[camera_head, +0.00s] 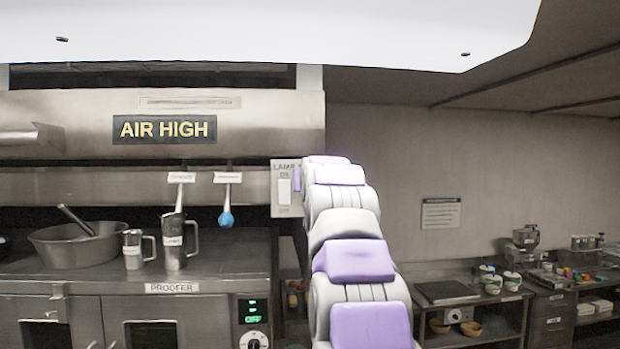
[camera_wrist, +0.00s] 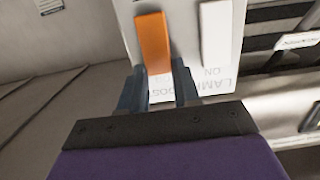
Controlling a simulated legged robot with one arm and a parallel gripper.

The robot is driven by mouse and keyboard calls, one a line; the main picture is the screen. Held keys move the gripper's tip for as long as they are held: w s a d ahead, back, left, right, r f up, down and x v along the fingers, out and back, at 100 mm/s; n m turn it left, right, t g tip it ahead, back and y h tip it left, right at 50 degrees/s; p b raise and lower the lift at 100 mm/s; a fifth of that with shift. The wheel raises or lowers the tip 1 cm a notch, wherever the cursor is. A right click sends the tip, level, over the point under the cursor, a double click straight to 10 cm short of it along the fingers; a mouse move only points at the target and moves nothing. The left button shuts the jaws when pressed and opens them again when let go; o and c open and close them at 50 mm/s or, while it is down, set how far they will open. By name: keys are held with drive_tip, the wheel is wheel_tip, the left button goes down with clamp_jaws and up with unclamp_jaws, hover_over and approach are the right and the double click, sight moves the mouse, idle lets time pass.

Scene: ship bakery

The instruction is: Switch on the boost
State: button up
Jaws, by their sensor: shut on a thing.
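A pale switch panel (camera_head: 286,209) is on the wall by the right end of the hood; it also shows upside down in the wrist view (camera_wrist: 192,60). It carries an orange rocker (camera_wrist: 153,42) by lettering that looks like the end of BOOST, and a white rocker (camera_wrist: 215,32) labelled LAMP. The white rocker also shows in the head view (camera_head: 284,191). My gripper (camera_wrist: 158,84) has its two dark fingers on either side of the near end of the orange rocker, shut on it. My arm hides the gripper and orange rocker in the head view.
The hood above shows AIR HIGH (camera_head: 164,129). Below are the proofer (camera_head: 172,288), a large bowl (camera_head: 80,243), a jug (camera_head: 180,242) and a hanging blue utensil (camera_head: 226,218). A low bench (camera_head: 480,308) stands right. The wall right of my arm is mostly clear.

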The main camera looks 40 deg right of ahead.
drive_tip(key=o, duration=1.1)
drive_tip(key=shift+c, duration=0.2)
drive_tip(key=shift+s, duration=0.1)
drive_tip(key=b+v, duration=0.4)
drive_tip(key=v, duration=1.3)
drive_tip(key=shift+a, duration=0.2)
drive_tip(key=shift+f, duration=0.15)
